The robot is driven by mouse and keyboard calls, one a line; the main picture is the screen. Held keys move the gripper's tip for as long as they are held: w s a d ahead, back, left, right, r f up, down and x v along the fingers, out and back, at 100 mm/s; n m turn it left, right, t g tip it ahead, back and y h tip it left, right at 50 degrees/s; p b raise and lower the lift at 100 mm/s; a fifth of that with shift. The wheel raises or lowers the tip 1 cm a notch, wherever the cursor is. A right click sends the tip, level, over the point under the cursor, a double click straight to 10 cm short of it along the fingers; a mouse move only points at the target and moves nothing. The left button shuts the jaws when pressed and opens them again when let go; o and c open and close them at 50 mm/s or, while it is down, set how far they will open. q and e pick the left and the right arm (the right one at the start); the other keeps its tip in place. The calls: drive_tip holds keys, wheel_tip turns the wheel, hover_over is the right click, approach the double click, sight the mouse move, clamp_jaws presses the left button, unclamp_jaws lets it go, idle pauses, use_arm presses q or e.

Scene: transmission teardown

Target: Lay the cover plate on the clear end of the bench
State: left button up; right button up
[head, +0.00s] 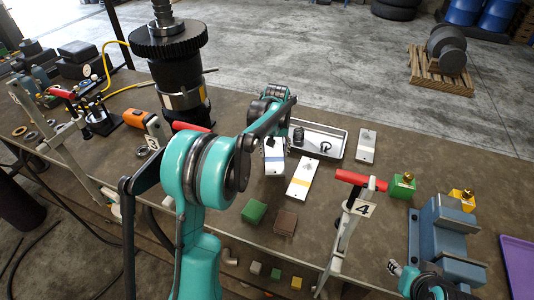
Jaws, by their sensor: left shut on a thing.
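My left gripper (273,147) reaches down over the middle of the bench, partly hidden behind its own arm. It is shut on a white plate with a blue band (274,161), which looks like the cover plate. The plate is beside the grey tray; I cannot tell whether it touches the bench (245,235).
A grey tray (337,153) holds small dark parts. A green block (254,211) and brown block (285,222) lie nearer. A red-topped stand marked 4 (359,208), a blue vise (441,235) and a geared shaft (170,45) stand tall. Some bare bench shows beyond the grey-banded plate.

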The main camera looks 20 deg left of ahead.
use_arm(q)
drive_tip(key=d+r+p, duration=0.2)
drive_tip(key=d+r, duration=0.3)
drive_tip(key=d, duration=0.4)
drive_tip(key=s+f+m+b, duration=0.1)
drive_tip(key=s+m+b, duration=0.1)
drive_tip(key=s, duration=0.1)
drive_tip(key=s+f+m+b, duration=0.2)
drive_tip(key=s+m+b, duration=0.1)
drive_tip(key=s+d+f+m+h+b, duration=0.1)
drive_tip(key=s+m+b, duration=0.1)
drive_tip(key=s+m, duration=0.1)
drive_tip(key=shift+s+f, duration=0.3)
drive_tip(key=shift+f, duration=0.05)
use_arm(e)
wheel_tip(320, 180, down, 5)
drive_tip(key=shift+f, duration=0.1)
use_arm(q)
drive_tip(key=shift+s+d+m, duration=0.1)
drive_tip(key=shift+s+m, duration=0.05)
drive_tip(key=shift+m, duration=0.15)
drive_tip(key=shift+r, duration=0.1)
use_arm(e)
drive_tip(key=shift+c, duration=0.7)
